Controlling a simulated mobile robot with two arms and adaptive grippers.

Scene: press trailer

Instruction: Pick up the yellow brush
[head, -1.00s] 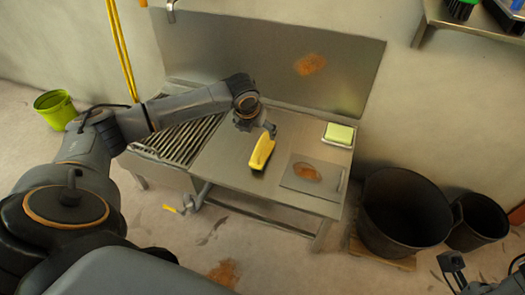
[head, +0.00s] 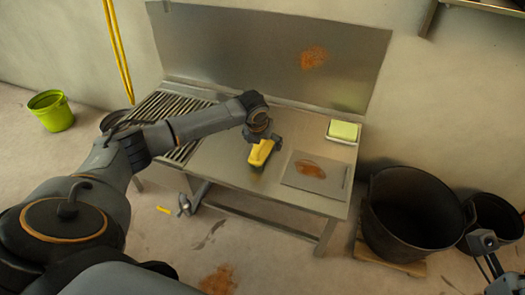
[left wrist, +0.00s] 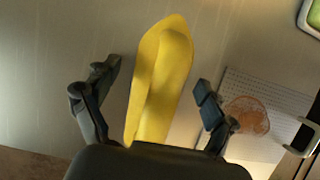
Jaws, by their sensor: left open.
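The yellow brush (head: 261,152) lies on the steel table (head: 225,160), near its middle. In the left wrist view the brush (left wrist: 162,80) runs lengthwise between the two fingers of my left gripper (left wrist: 158,90). The fingers stand apart, with a gap on each side of the brush. In the head view my left gripper (head: 263,136) is over the far end of the brush and partly hides it. Part of my right gripper (head: 484,243) shows at the lower right edge; its fingers are not clear.
A green sponge (head: 343,130) sits in a dish at the back right. A slatted drainer (head: 168,118) is at the left. A black tub (head: 410,215) stands right of the table.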

